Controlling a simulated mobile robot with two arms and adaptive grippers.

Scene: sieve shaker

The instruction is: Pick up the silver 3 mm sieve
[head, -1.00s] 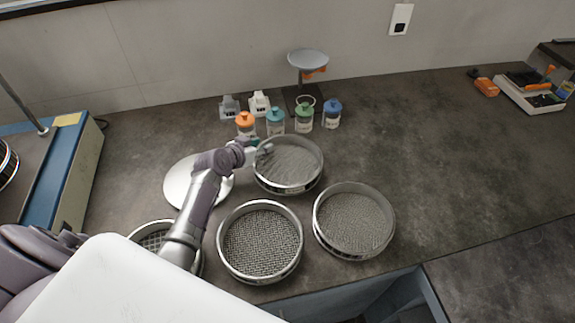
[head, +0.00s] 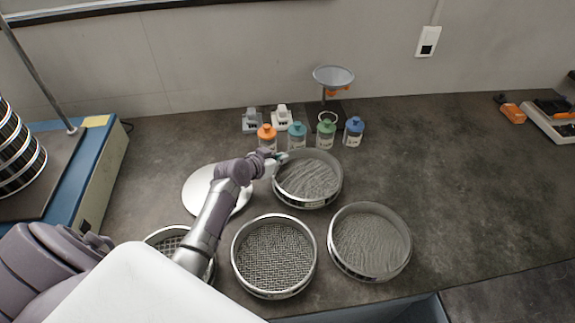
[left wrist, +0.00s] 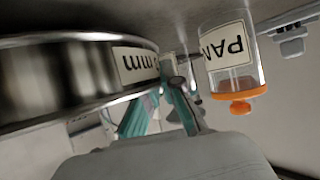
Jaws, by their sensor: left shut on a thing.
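My left gripper (head: 279,159) is at the left rim of the rear round silver sieve (head: 307,180), which has a fine mesh. In the left wrist view, the teal-padded fingers (left wrist: 163,98) are shut on the wall of this sieve (left wrist: 60,75). Its white label (left wrist: 135,65) appears upside down and reads "mm", with the number hard to make out. I cannot tell whether the sieve is off the bench. My right gripper is not in view.
A coarser sieve (head: 273,256) and another sieve (head: 370,242) stand in front. A further sieve (head: 168,240) is partly behind my arm, near a white disc (head: 198,190). Jars with orange (head: 267,134), teal, green and blue lids stand behind.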

